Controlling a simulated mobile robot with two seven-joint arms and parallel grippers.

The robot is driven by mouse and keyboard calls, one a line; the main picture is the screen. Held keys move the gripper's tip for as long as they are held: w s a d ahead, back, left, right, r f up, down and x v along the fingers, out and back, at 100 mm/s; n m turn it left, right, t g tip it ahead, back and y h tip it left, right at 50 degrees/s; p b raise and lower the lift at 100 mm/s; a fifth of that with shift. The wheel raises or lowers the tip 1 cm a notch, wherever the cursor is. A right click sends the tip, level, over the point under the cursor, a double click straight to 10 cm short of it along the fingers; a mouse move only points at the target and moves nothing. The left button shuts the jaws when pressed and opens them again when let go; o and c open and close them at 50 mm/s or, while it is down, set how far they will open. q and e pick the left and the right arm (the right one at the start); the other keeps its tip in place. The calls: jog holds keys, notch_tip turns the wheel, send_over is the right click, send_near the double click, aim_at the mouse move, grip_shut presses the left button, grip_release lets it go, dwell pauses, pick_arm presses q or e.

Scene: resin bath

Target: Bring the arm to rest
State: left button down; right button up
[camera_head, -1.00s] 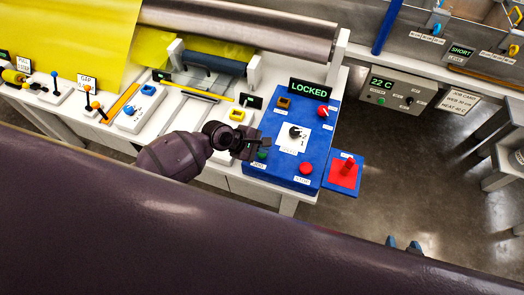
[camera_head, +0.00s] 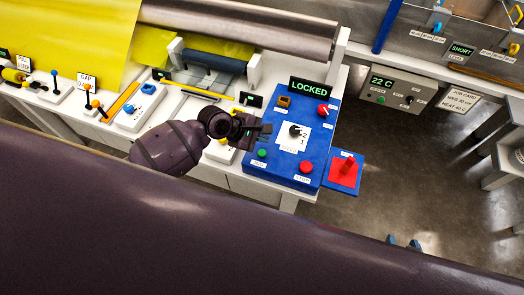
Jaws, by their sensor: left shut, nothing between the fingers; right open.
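My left gripper (camera_head: 264,131) is shut and empty, held over the left edge of the blue control panel (camera_head: 268,170). Its dark arm hides part of the white bench and a yellow fitting.
The panel has a LOCKED display (camera_head: 308,88), a dial (camera_head: 295,131), a green button (camera_head: 262,153) and a red button (camera_head: 306,167). A red lever (camera_head: 347,165) stands beside it. A grey 22 C box (camera_head: 398,90) is at the right. Floor below it is open.

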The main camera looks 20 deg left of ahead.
dwell(0.8)
pick_arm(q)
jog(key=m, duration=0.2)
jog(key=shift+w+r+m, duration=0.15)
jog(key=shift+w+m, duration=0.1)
jog(key=shift+m, duration=0.15)
jog(key=a+r+m+t+y+b, duration=0.1)
jog(key=a+r+m+t+y, duration=0.35)
jog(key=m, duration=0.95)
jog(key=s+a+f+t+y+b, duration=0.1)
jog(key=s+a+f, duration=0.3)
jog(key=s, duration=0.5)
jog(key=s+a+f+t+y+b, duration=0.1)
jog(key=s+a+f, duration=0.3)
jog(key=s, duration=0.5)
notch_tip(320, 180, down, 2)
jog(key=shift+a+f+y, duration=0.2)
jog(key=shift+a+y, duration=0.2)
jog(key=shift+y, duration=0.25)
